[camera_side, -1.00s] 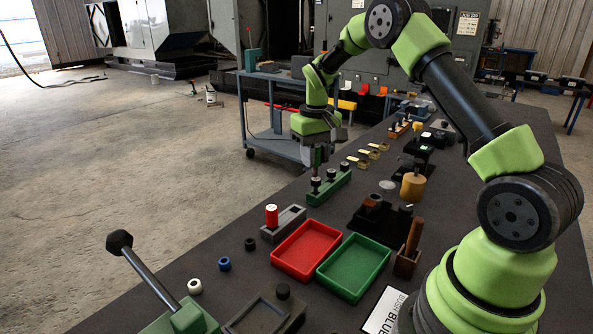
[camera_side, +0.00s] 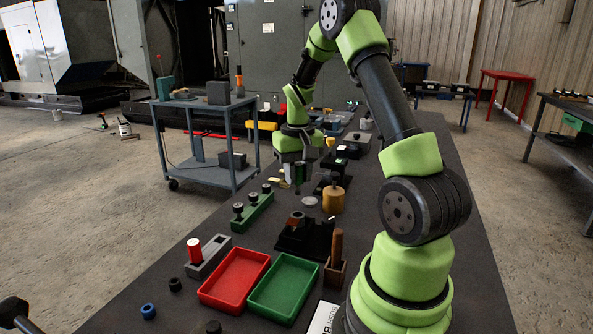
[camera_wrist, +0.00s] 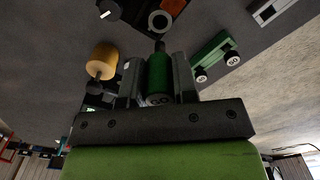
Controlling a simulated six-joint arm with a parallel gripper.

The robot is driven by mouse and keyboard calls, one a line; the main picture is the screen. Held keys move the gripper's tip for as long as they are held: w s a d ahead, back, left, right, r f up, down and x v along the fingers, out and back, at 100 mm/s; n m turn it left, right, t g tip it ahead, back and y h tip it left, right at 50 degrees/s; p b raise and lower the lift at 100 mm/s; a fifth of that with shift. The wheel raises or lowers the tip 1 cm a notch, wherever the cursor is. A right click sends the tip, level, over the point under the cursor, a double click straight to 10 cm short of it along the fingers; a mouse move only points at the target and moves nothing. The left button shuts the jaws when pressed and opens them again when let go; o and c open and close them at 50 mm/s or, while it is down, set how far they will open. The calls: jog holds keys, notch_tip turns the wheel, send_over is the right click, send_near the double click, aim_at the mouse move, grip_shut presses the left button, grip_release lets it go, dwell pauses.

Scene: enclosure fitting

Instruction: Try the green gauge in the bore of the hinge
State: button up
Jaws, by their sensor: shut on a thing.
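My gripper (camera_side: 297,188) is shut on the green gauge (camera_wrist: 158,74), a green cylinder with a dark, narrower tip pointing away from the wrist. In the side view the gauge hangs above the bench, and the fingers partly hide it. A copper-brown part on a black fixture (camera_side: 318,238) looks like the hinge (camera_side: 296,216); it also shows at the top of the wrist view (camera_wrist: 173,5). It is apart from the gauge, nearer the side camera. Its bore cannot be made out.
A green stand (camera_side: 255,213) with black-knobbed pieces is left of the fixture. A brass-coloured cylinder (camera_side: 333,200) and a pale disc (camera_side: 309,201) are close to my gripper. Red (camera_side: 232,280) and green (camera_side: 284,288) trays, and a wooden holder (camera_side: 334,274), lie nearer the camera.

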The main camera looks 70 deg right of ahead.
aim_at(298, 194)
jog(key=shift+f, duration=2.15)
jog(key=shift+f, duration=1.8)
dwell(0.6)
jog(key=shift+r, duration=0.1)
dwell(0.8)
jog(key=r, duration=1.6)
jog(key=shift+w+a, duration=0.15)
jog(key=shift+a, duration=0.1)
jog(key=w+a+n, duration=0.2)
jog(key=a+n, duration=0.2)
jog(key=a, duration=0.7)
jog(key=w+a+n, duration=0.2)
jog(key=a+n, duration=0.3)
jog(key=a, duration=0.5)
jog(key=shift+s+a+f, duration=0.15)
jog(key=shift+f, duration=1.2)
jog(key=shift+s+a+f, duration=0.1)
jog(key=shift+a+f, duration=0.05)
jog(key=shift+f, duration=1.2)
